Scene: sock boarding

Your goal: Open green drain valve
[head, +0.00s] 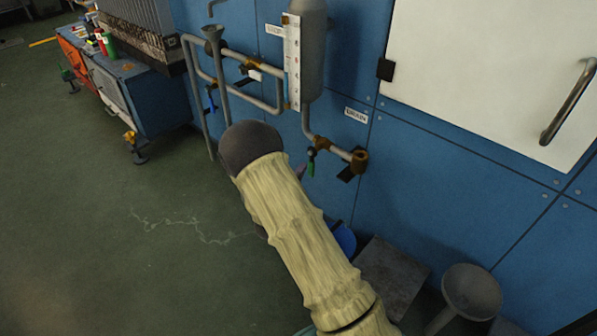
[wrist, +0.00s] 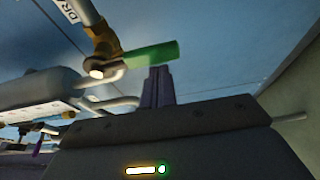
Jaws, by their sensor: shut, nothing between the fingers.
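The green drain valve handle (head: 311,163) hangs down from a brass valve on the pipe below the grey tank, under the drain label (head: 356,115). In the wrist view the green handle (wrist: 152,55) sticks out sideways from the brass valve body (wrist: 103,44). My gripper (wrist: 158,74) is shut and empty. Its purple-grey fingertips are right beside the handle's outer half, just below it in the picture; I cannot tell whether they touch. In the head view my arm hides most of the gripper; a small purple tip shows beside the handle.
Another valve with a blue handle (head: 212,100) hangs on pipes to the left. A brass pipe end (head: 358,161) is right of the drain valve. A grey funnel (head: 471,291), a dark plate (head: 393,277) and a blue object (head: 343,238) are low by the wall.

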